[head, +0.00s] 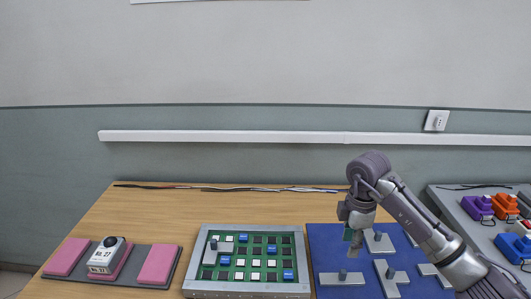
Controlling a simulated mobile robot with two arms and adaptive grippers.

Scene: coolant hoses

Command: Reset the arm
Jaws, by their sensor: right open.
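My right arm comes in from the lower right, and its gripper (352,245) hangs pointing down over the blue mat (325,252). The gripper is open, and I see nothing between its fingers. Grey pieces with dark knobs lie on the mat, among them a long flat piece (342,279) below the gripper and a stepped piece (391,277) to its right. Another grey piece (380,242) lies just right of the gripper. The arm hides part of the mat. My left gripper is not in view.
A grey-framed board (245,289) with blue, white and dark squares stands left of the mat. A dark tray with pink pads (158,264) and a white device (106,256) is at the left. Purple (478,206) and orange (505,206) parts sit on a grey surface at right. Cables (230,188) run along the back.

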